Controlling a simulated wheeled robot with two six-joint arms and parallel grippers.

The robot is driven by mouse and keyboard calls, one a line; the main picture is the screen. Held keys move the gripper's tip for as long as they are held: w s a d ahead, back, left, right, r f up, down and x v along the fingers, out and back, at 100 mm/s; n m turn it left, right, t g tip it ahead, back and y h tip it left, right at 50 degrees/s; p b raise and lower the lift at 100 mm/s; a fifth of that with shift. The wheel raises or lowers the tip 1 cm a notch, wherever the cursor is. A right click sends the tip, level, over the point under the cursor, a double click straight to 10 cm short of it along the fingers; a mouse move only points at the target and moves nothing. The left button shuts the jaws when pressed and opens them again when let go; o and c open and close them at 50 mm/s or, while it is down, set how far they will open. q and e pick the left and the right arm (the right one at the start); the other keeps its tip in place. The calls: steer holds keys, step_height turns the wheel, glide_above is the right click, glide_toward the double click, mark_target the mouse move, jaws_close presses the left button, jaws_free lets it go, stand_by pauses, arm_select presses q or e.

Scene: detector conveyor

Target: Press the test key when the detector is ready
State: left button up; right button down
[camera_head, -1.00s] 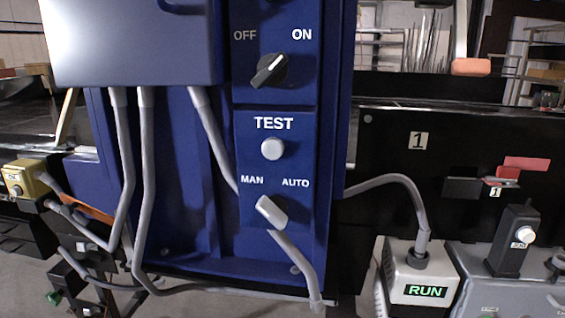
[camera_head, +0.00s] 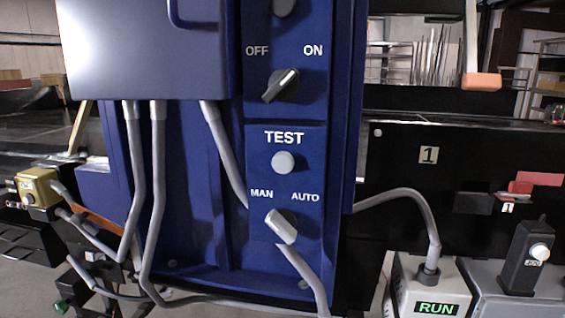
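The blue detector panel (camera_head: 345,200) fills the middle of the head view. The round white test key (camera_head: 283,161) sits under the word TEST. Above it, a black OFF/ON knob (camera_head: 281,86) has its pointer tilted toward the upper right, on the ON side. Below it, a pale MAN/AUTO knob (camera_head: 282,227) has its upper end tilted toward the upper left, on the MAN side. A grey box (camera_head: 430,280) at the lower right has a display (camera_head: 436,308) showing RUN in green. Neither of my grippers is in view.
Grey conduits (camera_head: 137,190) run down the panel's front and off to the right. A yellow button box (camera_head: 38,189) is at the left. A black post with a white button (camera_head: 540,251) stands at the right. A conveyor side marked 1 (camera_head: 428,155) lies behind.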

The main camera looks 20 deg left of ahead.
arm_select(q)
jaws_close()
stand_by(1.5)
